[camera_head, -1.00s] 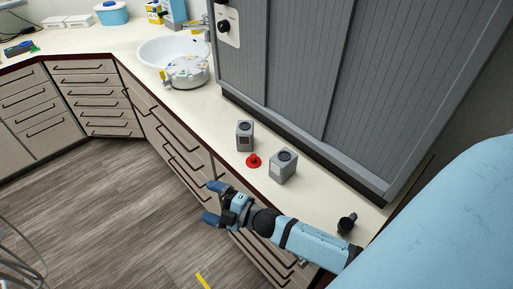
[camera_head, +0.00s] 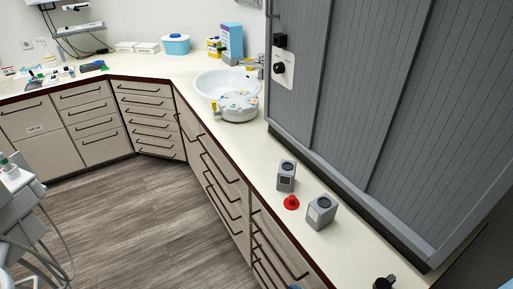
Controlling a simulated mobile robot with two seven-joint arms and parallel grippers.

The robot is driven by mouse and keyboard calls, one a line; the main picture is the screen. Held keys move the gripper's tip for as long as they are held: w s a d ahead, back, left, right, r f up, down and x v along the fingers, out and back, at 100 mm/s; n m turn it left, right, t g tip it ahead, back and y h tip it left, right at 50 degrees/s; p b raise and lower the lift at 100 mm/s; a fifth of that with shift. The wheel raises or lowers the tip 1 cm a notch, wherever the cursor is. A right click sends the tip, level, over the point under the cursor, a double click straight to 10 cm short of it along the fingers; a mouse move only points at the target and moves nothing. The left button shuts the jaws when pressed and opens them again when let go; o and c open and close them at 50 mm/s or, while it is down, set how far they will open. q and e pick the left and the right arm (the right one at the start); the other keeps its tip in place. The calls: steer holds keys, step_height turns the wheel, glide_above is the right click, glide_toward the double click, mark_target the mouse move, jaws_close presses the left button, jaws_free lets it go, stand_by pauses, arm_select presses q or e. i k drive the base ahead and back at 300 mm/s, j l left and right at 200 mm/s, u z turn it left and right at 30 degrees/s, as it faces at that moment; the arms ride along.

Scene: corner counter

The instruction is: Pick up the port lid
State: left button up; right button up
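A small red piece with a round flared base (camera_head: 291,203) sits on the counter between two grey box-shaped devices; it may be the port lid, but I cannot tell for certain. One grey device (camera_head: 286,176) stands just behind it and the other (camera_head: 321,212) stands to its right. A small black part (camera_head: 384,283) lies at the bottom right, partly cut off. Only a blue tip, likely of my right gripper (camera_head: 294,287), shows at the bottom edge, below and apart from the red piece. Its fingers are hidden. My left gripper is not in view.
A grey shuttered cabinet (camera_head: 345,100) rises behind the devices on the right. A round white device (camera_head: 237,107) stands by the sink basin (camera_head: 213,83). The counter (camera_head: 250,150) is clear between it and the grey devices. Drawers line the front.

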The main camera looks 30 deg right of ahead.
mark_target(291, 203)
steer(key=k+z, duration=0.2)
steer(key=z, duration=0.15)
steer(key=l+z, duration=0.25)
steer(key=k+l+z, duration=0.1)
steer(key=z, duration=0.15)
steer(key=k+l+u, duration=0.1)
steer(key=u, duration=0.65)
steer(key=k+j, duration=0.05)
